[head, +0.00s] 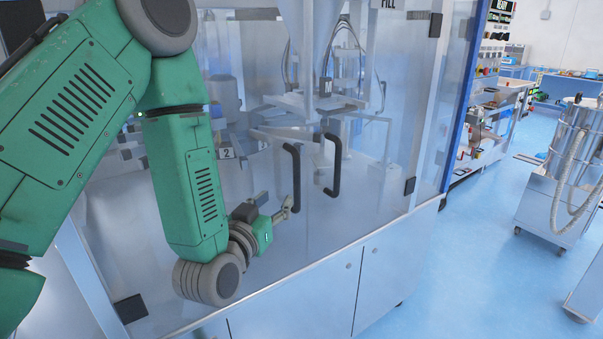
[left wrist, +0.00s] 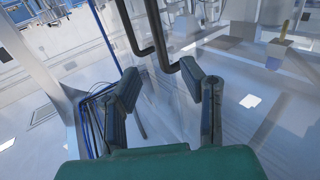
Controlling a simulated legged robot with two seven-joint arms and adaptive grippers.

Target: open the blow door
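Two black bar handles stand side by side on the clear front panels of the machine, a left handle (head: 293,177) and a right handle (head: 333,166). The clear doors (head: 250,215) look shut; no label reading "blow" shows. My left gripper (head: 287,207) is just below the lower end of the left handle. In the left wrist view its two fingers (left wrist: 165,80) are apart and empty. The lower bend of one handle (left wrist: 160,40) shows just beyond and between the fingertips; I cannot tell whether they touch. My right gripper is not in view.
Metal machinery (head: 325,100) stands behind the clear panels. White cabinet doors (head: 330,285) lie below them. A steel tank on a wheeled cart (head: 570,160) stands at right. The blue floor (head: 470,270) between is clear.

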